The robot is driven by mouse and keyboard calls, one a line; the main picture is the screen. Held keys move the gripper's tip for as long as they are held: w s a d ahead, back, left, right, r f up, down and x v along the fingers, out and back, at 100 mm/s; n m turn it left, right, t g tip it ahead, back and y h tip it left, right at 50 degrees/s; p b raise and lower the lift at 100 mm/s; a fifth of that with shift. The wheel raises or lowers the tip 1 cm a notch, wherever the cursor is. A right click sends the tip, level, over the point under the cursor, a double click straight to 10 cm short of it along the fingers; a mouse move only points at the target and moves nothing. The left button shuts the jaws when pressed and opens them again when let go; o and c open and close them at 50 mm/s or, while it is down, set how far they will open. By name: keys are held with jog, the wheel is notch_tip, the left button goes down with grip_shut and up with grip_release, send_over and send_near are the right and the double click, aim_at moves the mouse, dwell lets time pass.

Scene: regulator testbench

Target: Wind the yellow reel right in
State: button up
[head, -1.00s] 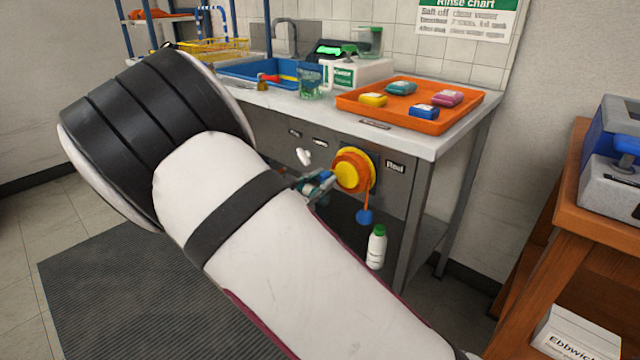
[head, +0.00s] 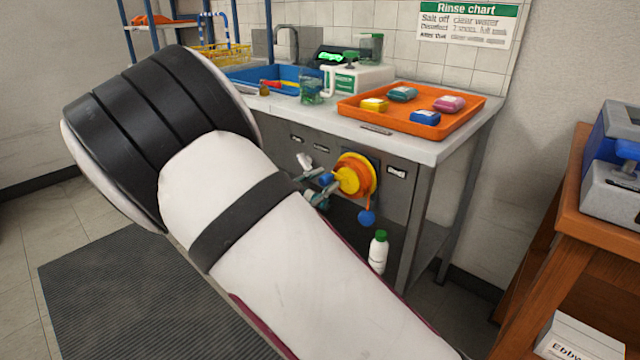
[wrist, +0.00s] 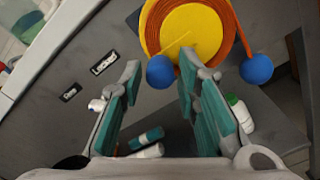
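The yellow reel (head: 349,180), wound with orange cord, is mounted on the grey front panel under the counter. It also shows at the top of the wrist view (wrist: 190,32). A blue crank knob (wrist: 160,71) sticks out at its lower left in the wrist view. A blue ball (head: 367,218) hangs from the orange cord just below the reel; it also shows in the wrist view (wrist: 256,69). My gripper (wrist: 158,70) is open, its teal-padded fingers on either side of the knob. The knob lies nearer the right finger; contact is unclear.
A white lever (head: 304,161) sits on the panel left of the reel. A white bottle with a green cap (head: 378,252) stands below. The counter above holds an orange tray (head: 452,131) with coloured blocks. A wooden table (head: 590,215) is at right.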

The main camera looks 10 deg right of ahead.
dwell(0.3)
jog(key=v, duration=1.2)
